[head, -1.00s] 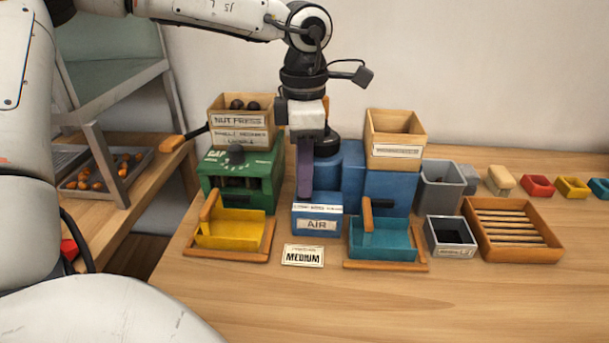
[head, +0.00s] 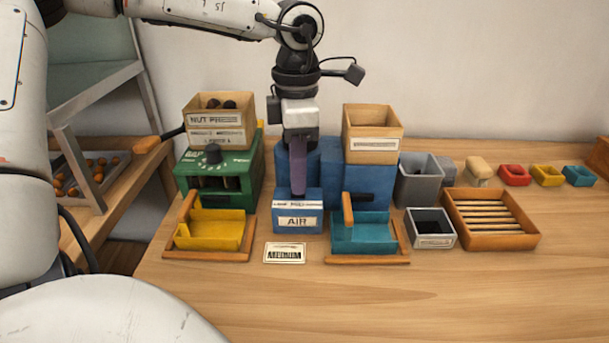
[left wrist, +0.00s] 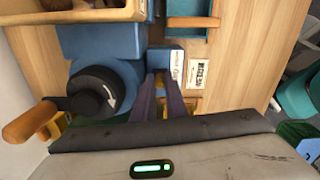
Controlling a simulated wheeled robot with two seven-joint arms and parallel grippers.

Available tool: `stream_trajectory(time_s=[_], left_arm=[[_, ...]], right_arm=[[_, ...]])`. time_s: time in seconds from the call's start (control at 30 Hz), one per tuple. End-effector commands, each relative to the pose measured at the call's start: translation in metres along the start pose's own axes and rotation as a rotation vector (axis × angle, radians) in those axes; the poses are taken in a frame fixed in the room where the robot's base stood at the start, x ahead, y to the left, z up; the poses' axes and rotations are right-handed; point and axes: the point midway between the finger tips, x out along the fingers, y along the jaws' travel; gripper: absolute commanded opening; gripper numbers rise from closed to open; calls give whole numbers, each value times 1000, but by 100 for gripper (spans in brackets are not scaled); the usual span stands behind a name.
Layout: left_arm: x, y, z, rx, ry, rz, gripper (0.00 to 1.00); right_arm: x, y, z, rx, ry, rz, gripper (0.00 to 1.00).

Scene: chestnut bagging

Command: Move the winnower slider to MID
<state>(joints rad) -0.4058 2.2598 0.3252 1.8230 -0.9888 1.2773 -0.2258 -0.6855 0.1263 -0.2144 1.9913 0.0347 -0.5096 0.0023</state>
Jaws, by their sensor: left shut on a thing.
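The winnower is the blue machine (head: 372,185) behind a small blue box labelled AIR (head: 298,222). A strip with small lettering runs along the top front edge of this box. My left gripper (head: 298,190) points down at the top of the AIR box, near the middle of its width. Its purple fingers are shut on the slider, which they hide. In the left wrist view the fingertips (left wrist: 162,76) meet at the edge of the blue AIR box (left wrist: 166,58). A card reading MEDIUM (head: 285,253) lies on the table in front. My right gripper is out of view.
The green nut press (head: 215,170) and yellow tray (head: 210,235) stand left of the AIR box. A teal tray (head: 362,236) stands to its right, with a slatted wooden tray (head: 492,240) further right. The front of the table is clear.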

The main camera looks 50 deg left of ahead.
Motion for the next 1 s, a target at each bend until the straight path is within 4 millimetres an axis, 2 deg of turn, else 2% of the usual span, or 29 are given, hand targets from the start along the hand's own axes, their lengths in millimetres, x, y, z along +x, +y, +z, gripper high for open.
stream_trajectory(time_s=[0.27,0.3,0.33,0.67,0.77,1.0], left_arm=[[-1,2,-5,-13,-1,3,0],[-1,2,-5,-12,-1,3,15],[-1,2,-4,-12,-1,3,20],[-3,1,-3,-9,-1,2,20],[-12,2,-3,-9,-1,4,20],[-59,2,-3,-10,-3,5,20]], right_arm=[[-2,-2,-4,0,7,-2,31],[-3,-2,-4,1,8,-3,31],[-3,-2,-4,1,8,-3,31],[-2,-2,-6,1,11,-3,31],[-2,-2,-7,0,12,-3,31],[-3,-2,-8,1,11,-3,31]])
